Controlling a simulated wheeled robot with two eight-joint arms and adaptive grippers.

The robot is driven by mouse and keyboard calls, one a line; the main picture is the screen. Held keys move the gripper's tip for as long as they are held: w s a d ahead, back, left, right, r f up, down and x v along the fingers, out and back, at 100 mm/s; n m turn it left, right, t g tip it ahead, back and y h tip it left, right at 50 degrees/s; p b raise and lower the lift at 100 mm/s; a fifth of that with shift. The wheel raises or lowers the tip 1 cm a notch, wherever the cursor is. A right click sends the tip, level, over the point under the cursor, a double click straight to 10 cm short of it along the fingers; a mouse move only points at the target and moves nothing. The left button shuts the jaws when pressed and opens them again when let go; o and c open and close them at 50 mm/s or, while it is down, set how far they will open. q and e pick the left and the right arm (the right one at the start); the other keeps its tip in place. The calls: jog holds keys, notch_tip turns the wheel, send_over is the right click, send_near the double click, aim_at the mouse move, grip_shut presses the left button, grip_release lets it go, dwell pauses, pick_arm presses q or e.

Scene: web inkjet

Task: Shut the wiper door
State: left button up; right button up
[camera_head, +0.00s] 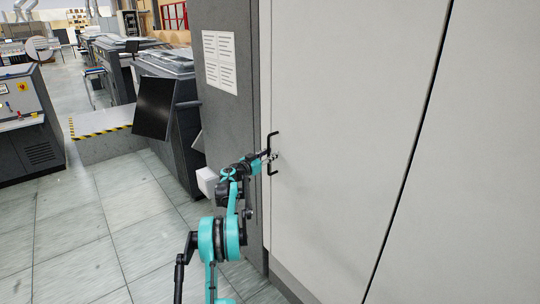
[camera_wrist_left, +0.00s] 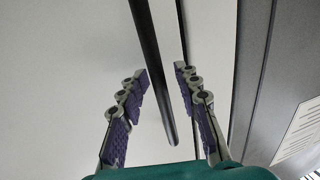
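The wiper door looks to be the large pale grey panel (camera_head: 335,130) at the centre of the head view, with a black bar handle (camera_head: 272,171) upright near its left edge. The left gripper (camera_head: 271,154) is at the handle, reached by my teal and black arm from below. In the left wrist view the left gripper (camera_wrist_left: 160,71) is open. The black handle bar (camera_wrist_left: 155,70) runs between its two purple-padded fingers, with gaps visible on both sides. The pale door face (camera_wrist_left: 60,70) lies behind. I cannot tell whether the door stands slightly ajar. My right gripper is not in view.
A dark grey cabinet side (camera_head: 232,130) with a white notice (camera_head: 219,61) stands left of the door. A black monitor (camera_head: 154,107) and machines stand further left. Tiled floor (camera_head: 90,235) is open at the lower left. A dark seam borders the panel at right.

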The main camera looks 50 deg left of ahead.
pick_arm(q)
jog(key=s+d, duration=0.2)
jog(key=s, duration=0.9)
jog(key=shift+s, duration=0.4)
jog(key=w+d+r+n+y, duration=0.1)
jog(key=w+d+r+y, duration=0.2)
jog(key=d+r, duration=0.45)
jog(key=w+d+r+n+y, duration=0.15)
jog(key=w+d+r, duration=0.25)
jog(key=d+r, duration=0.4)
jog(key=s+d+r+n+g+y, duration=0.1)
jog(key=s+d+r+n+y, duration=0.15)
jog(key=d, duration=0.55)
jog(key=s+d+f+m+g+h, duration=0.2)
jog(key=s+d+f, duration=0.6)
jog(key=d, duration=0.4)
jog(key=s+d+f+m+g+h, duration=0.2)
jog(key=s+d+f+g+h, duration=0.2)
jog(key=s+d+f, duration=0.4)
jog(key=s+d+f+m+g+h, duration=0.2)
jog(key=s+d+f, duration=0.6)
jog(key=d, duration=1)
jog(key=shift+s+f+m+g+h, duration=0.35)
jog(key=shift+s+m+g+h, duration=0.05)
jog(key=shift+s+g+h, duration=0.45)
jog(key=shift+w, duration=0.1)
